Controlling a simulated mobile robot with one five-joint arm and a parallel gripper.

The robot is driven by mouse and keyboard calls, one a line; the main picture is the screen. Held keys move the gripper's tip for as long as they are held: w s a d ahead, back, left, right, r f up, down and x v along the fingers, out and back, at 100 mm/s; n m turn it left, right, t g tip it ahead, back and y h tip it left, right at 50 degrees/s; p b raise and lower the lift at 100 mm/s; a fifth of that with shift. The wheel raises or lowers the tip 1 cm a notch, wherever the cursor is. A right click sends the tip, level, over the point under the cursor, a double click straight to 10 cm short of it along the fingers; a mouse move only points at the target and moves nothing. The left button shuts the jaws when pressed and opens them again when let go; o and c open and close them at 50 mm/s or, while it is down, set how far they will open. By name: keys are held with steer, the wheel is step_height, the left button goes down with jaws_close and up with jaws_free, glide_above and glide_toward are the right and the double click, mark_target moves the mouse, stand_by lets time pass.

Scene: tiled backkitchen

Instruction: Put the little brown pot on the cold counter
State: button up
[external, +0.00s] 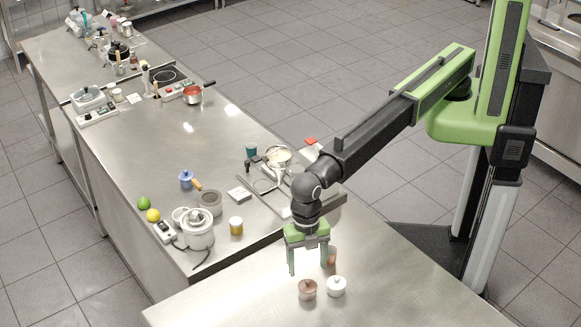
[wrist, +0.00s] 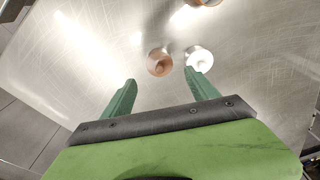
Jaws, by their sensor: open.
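A little brown pot (external: 307,290) stands upright on the bare steel counter (external: 225,307) nearest the camera. In the wrist view the brown pot (wrist: 160,63) lies beyond the gap between my fingertips, nearer the right one. My gripper (external: 308,268) points down, open and empty, just behind the pot and apart from it. Both green fingers of my gripper (wrist: 160,78) show in the wrist view. Which counter is the cold one cannot be told from a label.
A similar white pot (external: 336,287) stands close to the right of the brown one. A brownish container (external: 330,258) stands behind my gripper. The long steel counter (external: 150,160) behind holds a juicer (external: 195,230), a red pan (external: 193,95) and other items, with a clear middle.

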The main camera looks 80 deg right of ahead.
steer(key=r+p, duration=0.1)
steer(key=r, duration=0.1)
steer(key=r+p, duration=0.1)
steer(key=r, duration=0.1)
steer(key=r+p, duration=0.1)
steer(key=p, duration=0.1)
steer(key=shift+w+d+r, duration=0.2)
steer(key=shift+d+r, duration=0.1)
steer(key=shift+r, duration=0.1)
steer(key=shift+f, duration=0.1)
steer(key=w+d+f+m+t+y+b, duration=0.15)
steer(key=w+d+m, duration=0.35)
steer(key=w+d, duration=1)
steer(key=w+d+r+m+t+y+b, duration=0.15)
steer(key=w+d+m, duration=0.35)
steer(key=w+d, duration=0.95)
steer(key=s+d+f+m+h+b, duration=0.1)
steer(key=s+d, duration=0.6)
steer(key=d, duration=0.8)
steer(key=s+d+f+m+g+h+b, duration=0.1)
steer(key=s+d+f+m+b, duration=0.2)
steer(key=d, duration=1.2)
steer(key=s+d+f+m+g+h+b, duration=0.1)
steer(key=s+d+f+m, duration=0.5)
steer(key=d, duration=0.9)
steer(key=s+m+h+b, duration=0.1)
steer(key=s+m+b, duration=0.1)
steer(key=s, duration=0.3)
steer(key=shift+s+m, duration=0.15)
steer(key=shift+m, duration=0.35)
